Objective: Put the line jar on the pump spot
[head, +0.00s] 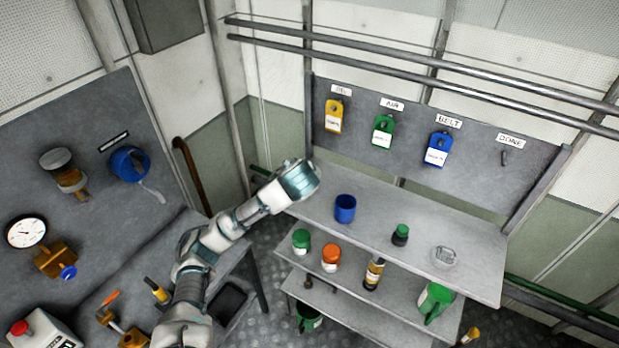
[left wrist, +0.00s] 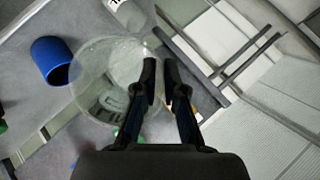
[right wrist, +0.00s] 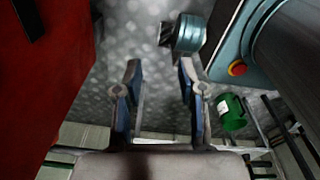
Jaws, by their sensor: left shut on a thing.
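My left arm (head: 300,182) reaches from the lower left toward the shelf; its fingers are hidden in the head view. In the left wrist view my left gripper (left wrist: 161,82) has its fingers close together, shut at the edge of a clear round jar (left wrist: 92,78), which appears to be the line jar. The jar is see-through and lies mostly left of the fingers. My right gripper (right wrist: 160,85) is open and empty above the grey floor. I cannot identify the pump spot with certainty; a filter-like part with a brown bowl (head: 68,178) is on the left panel.
The shelf top (head: 395,210) carries a blue cup (head: 345,208), a small green-capped bottle (head: 400,235) and a clear round item (head: 444,256). Several jars and bottles stand on the lower shelf. A tag board (head: 460,160) rises behind. A gauge (head: 26,232) is on the left panel.

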